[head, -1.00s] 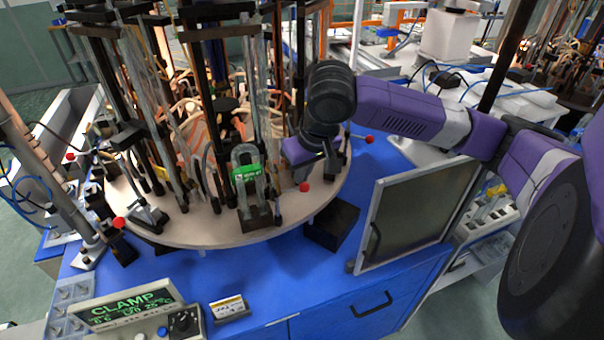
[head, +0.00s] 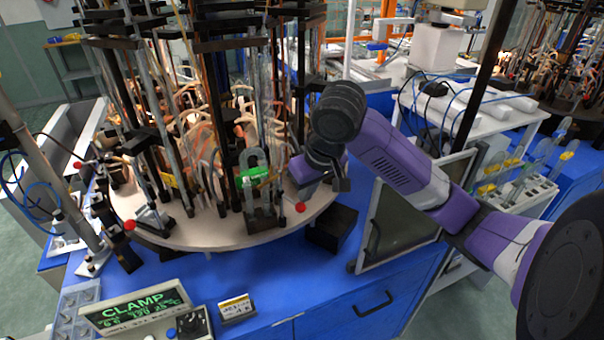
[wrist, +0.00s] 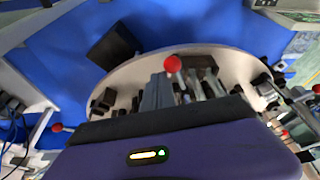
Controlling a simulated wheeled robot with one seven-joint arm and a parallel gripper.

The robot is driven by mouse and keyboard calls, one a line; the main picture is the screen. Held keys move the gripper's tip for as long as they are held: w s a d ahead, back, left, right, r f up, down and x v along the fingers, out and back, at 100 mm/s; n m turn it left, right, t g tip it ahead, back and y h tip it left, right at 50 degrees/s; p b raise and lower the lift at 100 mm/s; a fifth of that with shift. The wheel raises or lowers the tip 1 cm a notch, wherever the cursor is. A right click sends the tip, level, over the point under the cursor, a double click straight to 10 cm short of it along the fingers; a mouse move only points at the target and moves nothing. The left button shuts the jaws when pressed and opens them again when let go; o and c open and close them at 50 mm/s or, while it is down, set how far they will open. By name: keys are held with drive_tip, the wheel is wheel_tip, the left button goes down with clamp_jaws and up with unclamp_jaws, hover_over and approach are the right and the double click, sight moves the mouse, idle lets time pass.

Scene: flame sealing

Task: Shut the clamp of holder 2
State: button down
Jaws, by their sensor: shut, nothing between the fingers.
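The front glass holder with a green tag (head: 255,174) stands at the near rim of the round turntable (head: 220,232). I cannot read a holder number on the tag. A red lever knob (head: 300,207) sits just right of this holder's base, and a red knob shows in the wrist view (wrist: 173,63). My gripper (wrist: 158,92) is shut and empty, its grey fingertips close beside that knob; contact is unclear. In the head view my purple gripper body (head: 306,168) is right of the tagged holder, its fingertips hard to make out. The clamp's jaws are not clear.
A display reading CLAMP (head: 145,302) and a small card (head: 236,308) are on the blue bench front. A black block (head: 332,228) is right of the turntable, beside a framed panel (head: 400,220). Tall rods and tubing crowd the turntable.

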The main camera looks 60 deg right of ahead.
drive_tip(key=shift+a+r+p, duration=0.3)
drive_tip(key=shift+a+p, duration=0.25)
drive_tip(key=shift+p, duration=0.25)
drive_tip(key=shift+a+f+m+p, duration=0.1)
drive_tip(key=shift+a+m+p, duration=0.3)
drive_tip(key=shift+m+p, duration=0.25)
drive_tip(key=m, duration=0.1)
drive_tip(key=a+m+g+h+p, duration=0.1)
drive_tip(key=m, duration=0.1)
drive_tip(key=shift+w+m, duration=0.2)
drive_tip(key=shift+m, duration=0.05)
drive_tip(key=shift+w+a+f+p, duration=0.1)
drive_tip(key=shift+a+f+p, duration=0.1)
drive_tip(key=shift+p, duration=0.35)
drive_tip(key=shift+w+a, duration=0.15)
drive_tip(key=shift+a, duration=0.2)
approach(297, 204)
drive_tip(key=shift+w+d+f, duration=0.1)
